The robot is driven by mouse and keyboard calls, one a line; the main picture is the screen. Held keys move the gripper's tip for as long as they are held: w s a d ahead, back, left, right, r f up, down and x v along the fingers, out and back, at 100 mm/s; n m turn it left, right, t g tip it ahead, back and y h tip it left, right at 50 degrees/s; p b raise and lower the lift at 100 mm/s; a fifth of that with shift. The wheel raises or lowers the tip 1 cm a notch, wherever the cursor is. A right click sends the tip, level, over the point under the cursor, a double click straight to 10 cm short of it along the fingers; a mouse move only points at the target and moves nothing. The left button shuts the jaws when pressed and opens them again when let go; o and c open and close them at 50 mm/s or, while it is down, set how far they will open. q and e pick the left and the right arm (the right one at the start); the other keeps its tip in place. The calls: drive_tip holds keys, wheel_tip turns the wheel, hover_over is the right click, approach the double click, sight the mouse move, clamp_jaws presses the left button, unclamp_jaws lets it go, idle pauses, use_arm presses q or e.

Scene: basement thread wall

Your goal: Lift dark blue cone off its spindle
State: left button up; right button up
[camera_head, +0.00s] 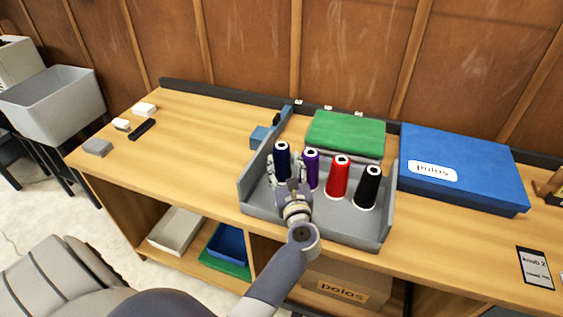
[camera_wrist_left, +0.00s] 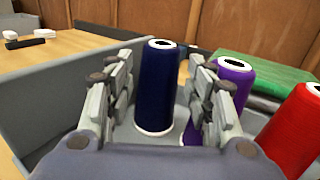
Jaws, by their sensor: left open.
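The dark blue cone (camera_head: 282,158) stands upright at the left end of a row of thread cones in a grey tray (camera_head: 349,231). In the left wrist view the dark blue cone (camera_wrist_left: 157,88) stands between my open fingers, a little beyond their tips. My left gripper (camera_head: 285,172) is open in front of this cone; the wrist view also shows the gripper (camera_wrist_left: 160,95). The purple cone (camera_wrist_left: 233,78) is close behind the right finger. The spindle under the dark blue cone is hidden. My right gripper is not in view.
Purple (camera_head: 311,168), red (camera_head: 338,177) and black (camera_head: 368,187) cones stand to the right in the tray.

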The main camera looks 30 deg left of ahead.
sight(283, 156)
use_arm(q)
drive_tip(key=p+x, duration=0.1)
drive_tip(key=x, duration=0.5)
drive_tip(key=shift+a+r+p, duration=0.1)
drive_tip(key=shift+r+p, duration=0.1)
drive_tip(key=shift+p, duration=0.15)
drive_tip(key=shift+c, duration=1.3)
clamp_jaws()
